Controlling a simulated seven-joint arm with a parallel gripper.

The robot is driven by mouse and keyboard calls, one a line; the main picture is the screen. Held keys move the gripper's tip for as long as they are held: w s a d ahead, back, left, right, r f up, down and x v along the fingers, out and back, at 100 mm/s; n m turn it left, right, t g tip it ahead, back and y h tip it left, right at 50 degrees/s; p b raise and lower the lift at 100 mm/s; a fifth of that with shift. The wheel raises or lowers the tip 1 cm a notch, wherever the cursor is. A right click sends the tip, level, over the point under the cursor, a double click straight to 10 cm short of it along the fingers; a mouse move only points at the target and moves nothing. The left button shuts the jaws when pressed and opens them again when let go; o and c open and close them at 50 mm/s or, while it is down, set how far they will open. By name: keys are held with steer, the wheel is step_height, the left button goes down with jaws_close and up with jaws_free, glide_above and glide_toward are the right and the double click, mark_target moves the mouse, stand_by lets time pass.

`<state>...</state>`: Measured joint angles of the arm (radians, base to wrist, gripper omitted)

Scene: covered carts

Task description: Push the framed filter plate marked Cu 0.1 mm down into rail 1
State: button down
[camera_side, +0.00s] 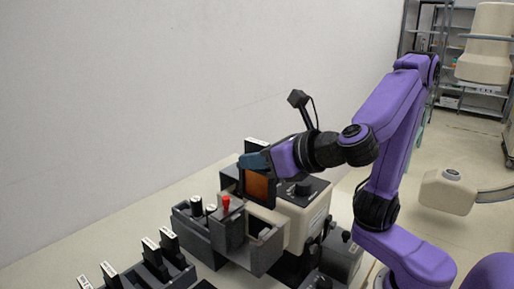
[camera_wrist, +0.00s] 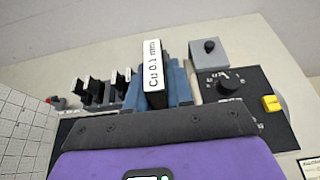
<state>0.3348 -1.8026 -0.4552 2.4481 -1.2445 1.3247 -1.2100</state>
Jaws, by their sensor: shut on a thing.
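The framed filter plate (camera_side: 258,188) has a copper-coloured sheet in a dark frame. Its black top tab has a white label reading "Cu 0.1 mm" (camera_wrist: 153,66) in the wrist view. My gripper (camera_side: 257,160) has blue fingers shut on the plate near its top; in the wrist view the fingers (camera_wrist: 157,92) flank the tab. The plate hangs roughly upright beside the beige machine (camera_side: 303,225), behind the dark grey housing with a red knob (camera_side: 226,205). Its lower edge is hidden by that housing, so I cannot tell how deep it sits. No rail number is legible.
Several dark plates with white-labelled tabs stand in a holder (camera_side: 165,262) at the lower left; they also show in the wrist view (camera_wrist: 92,90). The machine has a black dial panel (camera_side: 303,190). A grey box with a knob (camera_wrist: 208,52) stands beyond. The wall side is clear.

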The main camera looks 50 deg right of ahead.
mark_target(274, 206)
steer(key=shift+f, duration=1.45)
steer(key=shift+f, duration=4.3)
stand_by(0.5)
steer(key=c, duration=0.9)
jaws_free()
steer(key=shift+v, duration=0.85)
steer(key=shift+s+a+r, duration=0.1)
steer(key=shift+s+r, duration=0.5)
steer(key=shift+r, duration=3.25)
